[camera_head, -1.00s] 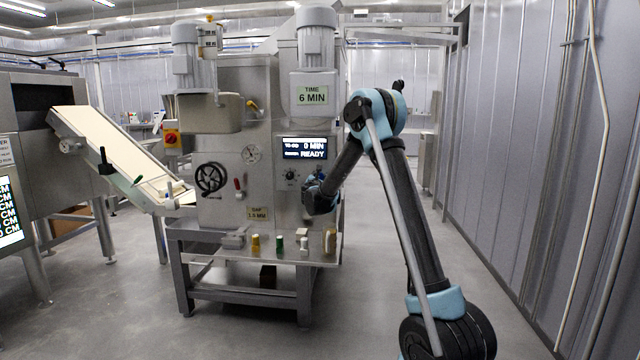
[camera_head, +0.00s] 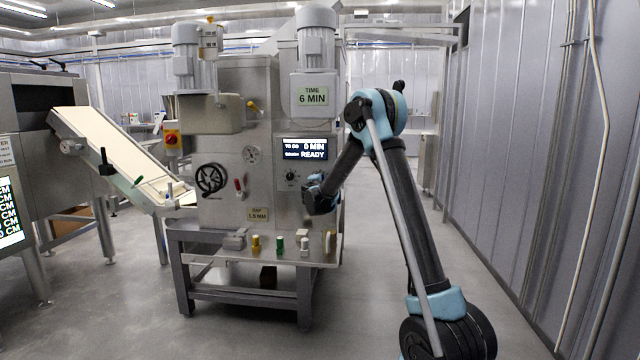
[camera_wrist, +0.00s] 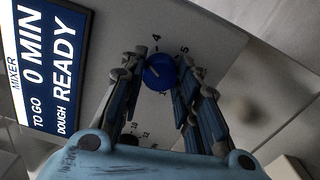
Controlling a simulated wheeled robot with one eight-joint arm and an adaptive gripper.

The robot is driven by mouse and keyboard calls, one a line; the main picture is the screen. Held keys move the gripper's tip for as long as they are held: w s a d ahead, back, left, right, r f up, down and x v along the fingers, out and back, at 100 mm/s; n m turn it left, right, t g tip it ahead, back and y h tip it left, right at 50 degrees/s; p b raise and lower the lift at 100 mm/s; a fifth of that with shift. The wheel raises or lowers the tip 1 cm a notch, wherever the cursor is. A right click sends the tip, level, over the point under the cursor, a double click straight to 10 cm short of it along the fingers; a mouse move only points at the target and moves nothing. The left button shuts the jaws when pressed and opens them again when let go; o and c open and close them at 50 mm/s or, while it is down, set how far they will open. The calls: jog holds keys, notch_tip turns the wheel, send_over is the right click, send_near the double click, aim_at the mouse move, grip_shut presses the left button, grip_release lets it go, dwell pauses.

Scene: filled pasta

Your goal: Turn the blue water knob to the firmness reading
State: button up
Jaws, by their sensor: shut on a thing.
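The blue water knob (camera_wrist: 159,77) is on the pale machine panel in the wrist view, with a short light mark on its face. The printed numbers 4 and 5 show just beyond it; I cannot tell exactly where the mark points. My gripper (camera_wrist: 167,66) has one finger on each side of the knob and is shut on it. In the head view my gripper (camera_head: 313,198) is against the right part of the mixer front and hides the knob. A round white gauge (camera_head: 251,154) sits left of the display; its reading is too small to tell.
The mixer display (camera_head: 305,148) reads 0 MIN to go and READY; it also shows in the wrist view (camera_wrist: 45,65). A small black dial (camera_head: 291,177) is left of my gripper. A black handwheel (camera_head: 211,178) and red lever (camera_head: 238,186) are further left. Floor is clear on the right.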

jog(key=shift+a+m, duration=0.1)
jog(key=shift+m, duration=3.6)
jog(key=o, duration=1.1)
jog(key=shift+a+f, duration=0.1)
jog(key=shift+c, duration=0.2)
jog(key=s, duration=1.2)
jog(key=shift+a, duration=0.1)
